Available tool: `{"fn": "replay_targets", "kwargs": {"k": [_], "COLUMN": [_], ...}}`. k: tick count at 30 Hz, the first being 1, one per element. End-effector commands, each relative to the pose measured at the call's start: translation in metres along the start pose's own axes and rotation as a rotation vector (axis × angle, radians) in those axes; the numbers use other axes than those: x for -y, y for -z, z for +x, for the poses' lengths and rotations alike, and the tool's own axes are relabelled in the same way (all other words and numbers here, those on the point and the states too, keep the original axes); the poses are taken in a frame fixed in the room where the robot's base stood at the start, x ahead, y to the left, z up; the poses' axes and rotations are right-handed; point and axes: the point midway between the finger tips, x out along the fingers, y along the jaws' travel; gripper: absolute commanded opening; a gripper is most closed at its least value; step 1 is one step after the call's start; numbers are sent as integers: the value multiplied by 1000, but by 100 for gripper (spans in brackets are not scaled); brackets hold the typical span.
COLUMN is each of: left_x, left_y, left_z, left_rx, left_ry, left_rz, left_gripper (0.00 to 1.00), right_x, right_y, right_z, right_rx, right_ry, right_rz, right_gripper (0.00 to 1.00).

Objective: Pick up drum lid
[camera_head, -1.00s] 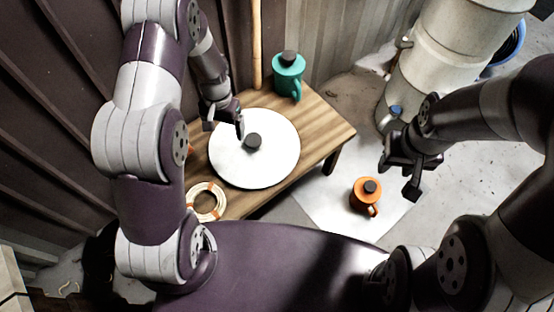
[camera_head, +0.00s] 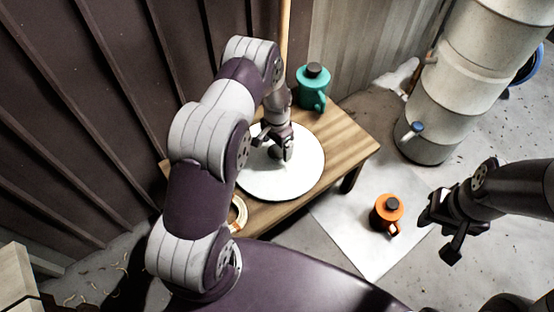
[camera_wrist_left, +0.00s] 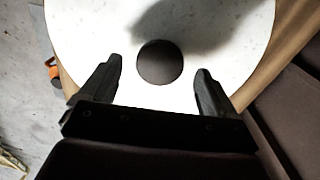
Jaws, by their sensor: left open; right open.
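The drum lid (camera_head: 305,172) is a white disc lying flat on the wooden table, with a dark round knob at its centre. In the left wrist view the lid (camera_wrist_left: 90,25) fills the upper part, and its knob (camera_wrist_left: 160,62) shows between and just ahead of my fingers. My left gripper (camera_wrist_left: 157,85) is open and empty above the lid, with one finger on each side of the knob. In the head view my left gripper (camera_head: 280,150) hides most of the knob. My right gripper (camera_head: 445,225) is open and empty, out to the right above the floor.
A teal jug (camera_head: 312,90) stands at the table's back corner. An orange jug (camera_head: 387,211) stands on a white sheet (camera_head: 350,235) on the floor. A coil of rattan (camera_head: 238,214) lies partly hidden at the table's front. A large pale drum (camera_head: 465,70) stands back right.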

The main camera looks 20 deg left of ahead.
Motion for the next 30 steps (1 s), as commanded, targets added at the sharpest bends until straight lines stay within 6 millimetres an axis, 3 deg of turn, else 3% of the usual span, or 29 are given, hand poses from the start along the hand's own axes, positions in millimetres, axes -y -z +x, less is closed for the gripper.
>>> {"fn": "replay_targets", "kwargs": {"k": [1,4,11,18,19,26,30], "left_x": [-1,0,0,0,0,0,0], "left_y": [-2,-1,-1,-1,0,0,0], "left_z": [16,32,32,32,31,30,19], "left_rx": [2,0,0,0,-2,-2,-3], "left_ry": [-1,0,0,0,1,1,2], "left_rz": [0,0,-1,-1,-1,-1,-1], "left_gripper": [90,90,87,9,3,3,3], "right_x": [0,0,0,0,0,0,0], "right_y": [-1,-2,-2,-2,-2,-2,-1], "right_z": [11,15,13,13,13,12,7], "right_rx": [0,0,0,0,0,0,0], "right_ry": [0,0,0,0,0,0,0], "right_rz": [0,0,0,0,0,0,0], "right_gripper": [43,43,43,43,43,43,43]}}
